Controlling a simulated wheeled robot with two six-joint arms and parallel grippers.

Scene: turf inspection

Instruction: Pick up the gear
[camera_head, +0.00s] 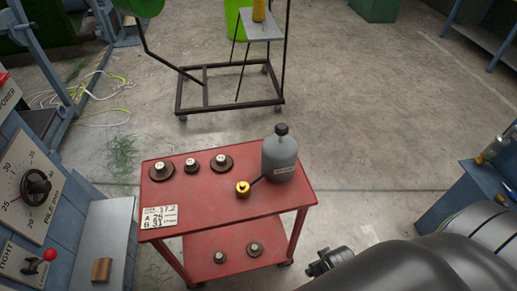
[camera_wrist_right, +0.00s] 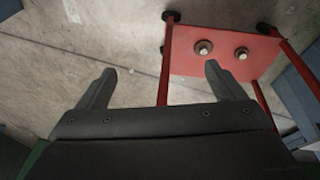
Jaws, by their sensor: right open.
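Three round gears with pale hubs lie in a row on the top of a red cart (camera_head: 215,222): a left gear (camera_head: 161,171), a smaller middle gear (camera_head: 191,166) and a right gear (camera_head: 222,163). Two more gears, a left one (camera_head: 220,257) and a right one (camera_head: 254,249), lie on the cart's lower shelf. In the right wrist view, two shelf gears (camera_wrist_right: 204,47) (camera_wrist_right: 241,53) show beyond the fingers. My right gripper (camera_wrist_right: 160,68) is open and empty, apart from the gears. My left gripper is not in view.
A grey bottle (camera_head: 280,156), a brass-coloured piece (camera_head: 243,188) and a marked card (camera_head: 159,217) are on the cart top. A machine with a dial (camera_head: 33,188) stands left, a blue bench (camera_head: 450,200) right. A wheeled frame (camera_head: 230,107) stands behind the cart.

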